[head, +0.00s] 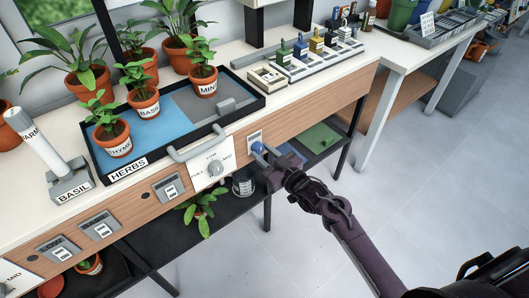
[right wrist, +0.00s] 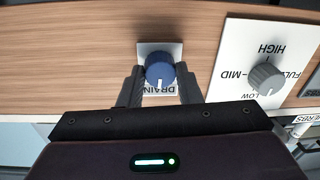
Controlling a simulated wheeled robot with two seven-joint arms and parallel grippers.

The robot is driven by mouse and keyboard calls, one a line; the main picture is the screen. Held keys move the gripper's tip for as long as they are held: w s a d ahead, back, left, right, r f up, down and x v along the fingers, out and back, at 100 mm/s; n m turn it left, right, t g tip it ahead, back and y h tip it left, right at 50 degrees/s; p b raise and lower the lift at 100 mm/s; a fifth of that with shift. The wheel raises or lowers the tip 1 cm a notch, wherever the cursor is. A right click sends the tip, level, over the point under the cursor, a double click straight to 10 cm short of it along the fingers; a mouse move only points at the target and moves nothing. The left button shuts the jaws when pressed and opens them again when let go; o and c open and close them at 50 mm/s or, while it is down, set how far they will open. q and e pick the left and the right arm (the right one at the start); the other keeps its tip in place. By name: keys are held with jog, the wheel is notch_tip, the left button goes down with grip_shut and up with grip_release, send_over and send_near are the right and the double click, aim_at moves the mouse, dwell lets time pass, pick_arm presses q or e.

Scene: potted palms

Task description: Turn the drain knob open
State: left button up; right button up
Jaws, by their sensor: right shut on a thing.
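The drain knob (right wrist: 160,70) is a blue round knob with a white pointer mark, on a white plate (right wrist: 172,50) lettered DRAIN on the bench's wooden front panel. In the right wrist view its white mark points toward the bottom of the picture. My right gripper (right wrist: 160,88) has one finger on each side of the knob and is shut on it. In the head view the knob (head: 257,147) shows at the tip of my right gripper (head: 262,155), and the plate's lettering is too small to read. My left gripper is not in view.
A grey knob (head: 215,169) on a FULL/MID/LOW plate sits left of the drain knob, below a grey handle (head: 195,142). The black-rimmed HERBS tray (head: 170,160) with potted plants is above. A lower shelf holds a green mat (head: 315,137). The floor on the right is clear.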

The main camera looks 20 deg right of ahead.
jog(key=m+p, duration=0.2)
jog(key=m, duration=0.2)
jog(key=shift+r+p, duration=0.1)
jog(key=shift+p, duration=0.3)
jog(key=m+p, duration=0.4)
jog(key=m, duration=0.5)
jog(key=shift+a+m+t+p, duration=0.1)
jog(key=shift+m+t+p, duration=0.2)
jog(key=shift+t, duration=0.1)
jog(key=shift+m+h+p, duration=0.3)
jog(key=shift+m+p, duration=0.15)
jog(key=shift+m, duration=0.65)
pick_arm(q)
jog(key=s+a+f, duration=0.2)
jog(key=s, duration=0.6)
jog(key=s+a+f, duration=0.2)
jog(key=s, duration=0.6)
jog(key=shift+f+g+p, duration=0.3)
pick_arm(e)
jog(key=shift+m, duration=0.8)
jog(key=o, duration=1)
